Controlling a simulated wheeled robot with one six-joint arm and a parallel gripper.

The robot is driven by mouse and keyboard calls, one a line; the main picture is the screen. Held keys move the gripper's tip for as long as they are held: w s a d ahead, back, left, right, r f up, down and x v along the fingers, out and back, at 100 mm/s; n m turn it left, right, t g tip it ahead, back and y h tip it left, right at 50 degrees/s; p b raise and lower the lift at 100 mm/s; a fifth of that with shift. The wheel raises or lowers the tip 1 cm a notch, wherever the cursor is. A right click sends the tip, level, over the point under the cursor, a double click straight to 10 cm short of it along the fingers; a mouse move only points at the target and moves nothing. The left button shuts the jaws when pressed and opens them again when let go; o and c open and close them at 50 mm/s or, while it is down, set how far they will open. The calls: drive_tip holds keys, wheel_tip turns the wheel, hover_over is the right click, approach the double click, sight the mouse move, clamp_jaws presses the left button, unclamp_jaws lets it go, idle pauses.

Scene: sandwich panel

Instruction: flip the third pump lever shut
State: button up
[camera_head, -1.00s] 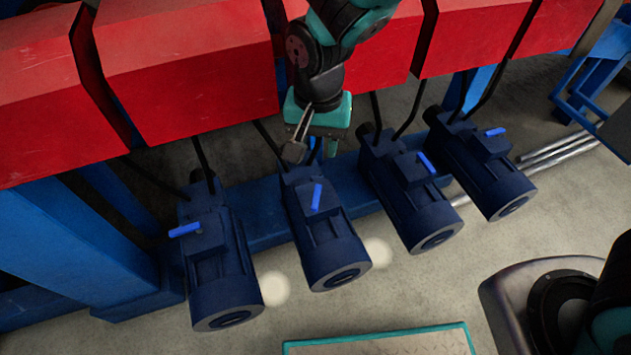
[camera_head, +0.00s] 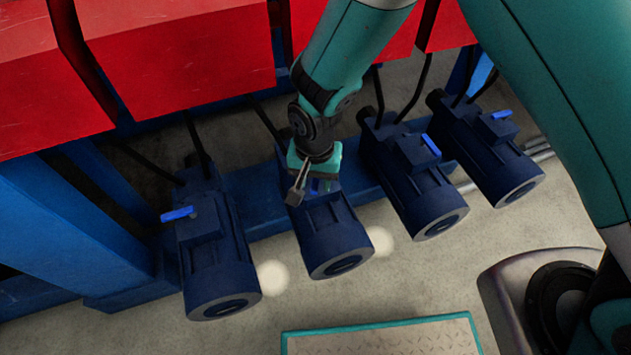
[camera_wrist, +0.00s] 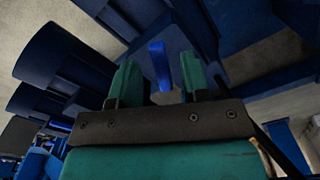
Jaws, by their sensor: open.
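Several dark blue pumps stand in a row in the head view, each with a bright blue lever. My gripper (camera_head: 318,184) is at the top of the second pump from the left (camera_head: 330,238), which is third from the right. In the wrist view that pump's lever (camera_wrist: 159,66) lies between the two teal fingers, which stand apart with a gap on each side. Contact cannot be told. In the head view my gripper mostly hides this lever. The other levers are in plain view: the leftmost one (camera_head: 178,214) sticks out sideways, and two (camera_head: 431,145) (camera_head: 501,115) sit on the right-hand pumps.
Red housings (camera_head: 180,60) overhang the pumps at the back, with black hoses running down. A blue beam (camera_head: 262,205) runs behind the pumps. A teal-edged plate (camera_head: 380,338) lies in front. The concrete floor between them is clear.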

drive_tip(key=shift+f, duration=0.4)
drive_tip(key=shift+c, duration=0.4)
clamp_jaws()
drive_tip(key=shift+d+r, duration=0.1)
drive_tip(key=shift+d+n+p, duration=0.3)
drive_tip(key=shift+n+p, duration=0.3)
drive_tip(key=shift+n, duration=0.35)
drive_tip(key=shift+d+n+p, duration=0.35)
drive_tip(key=shift+n+p, duration=0.3)
drive_tip(key=shift+n, duration=0.35)
drive_tip(key=shift+d+n+p, duration=0.3)
drive_tip(key=shift+n+p, duration=0.3)
drive_tip(key=shift+n, duration=0.35)
